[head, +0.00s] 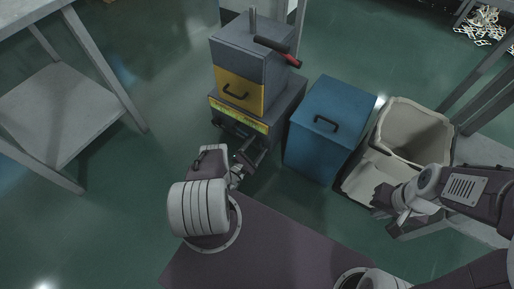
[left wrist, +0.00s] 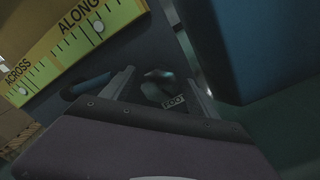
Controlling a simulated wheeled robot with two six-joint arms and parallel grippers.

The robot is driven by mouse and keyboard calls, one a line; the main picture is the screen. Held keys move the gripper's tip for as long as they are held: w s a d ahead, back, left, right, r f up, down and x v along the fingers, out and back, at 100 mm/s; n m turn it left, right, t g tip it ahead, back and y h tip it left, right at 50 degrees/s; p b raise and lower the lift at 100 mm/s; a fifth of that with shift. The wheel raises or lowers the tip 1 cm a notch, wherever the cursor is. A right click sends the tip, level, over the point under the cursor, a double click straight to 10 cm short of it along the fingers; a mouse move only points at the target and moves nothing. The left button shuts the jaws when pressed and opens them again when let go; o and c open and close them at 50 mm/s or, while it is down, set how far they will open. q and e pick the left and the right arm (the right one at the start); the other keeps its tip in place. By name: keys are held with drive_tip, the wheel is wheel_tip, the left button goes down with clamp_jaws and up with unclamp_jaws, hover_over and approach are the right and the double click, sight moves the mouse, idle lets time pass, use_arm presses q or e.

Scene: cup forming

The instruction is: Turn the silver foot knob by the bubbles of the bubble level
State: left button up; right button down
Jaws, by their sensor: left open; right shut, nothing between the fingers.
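The bubble level is a yellow strip (head: 238,114) low on the front of the grey machine. In the left wrist view the yellow level (left wrist: 75,38) reads ACROSS and ALONG, with a pale round bubble on each scale. A dim, rounded knob (left wrist: 158,86) with a FOOT label shows beyond my left fingers. My left gripper (head: 247,152) is open at the machine's lower front; in its wrist view the fingers (left wrist: 163,90) stand either side of the knob. I cannot tell whether they touch it. My right gripper (head: 384,208) is shut and empty at the right.
The grey machine (head: 245,50) has a yellow drawer (head: 238,92) with a black handle and a red-gripped lever (head: 278,50) on top. A blue box (head: 325,125) stands close on its right, then a beige bin (head: 412,135). A grey table (head: 62,110) is at left; floor between is clear.

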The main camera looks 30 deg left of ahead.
use_arm(q)
drive_tip(key=c, duration=1.4)
drive_tip(key=n+b, duration=0.1)
drive_tip(key=n, duration=0.5)
drive_tip(key=shift+n, duration=0.4)
drive_tip(key=n+b, duration=0.1)
drive_tip(key=n, duration=0.4)
drive_tip(key=shift+n, duration=0.7)
drive_tip(key=o, duration=1.4)
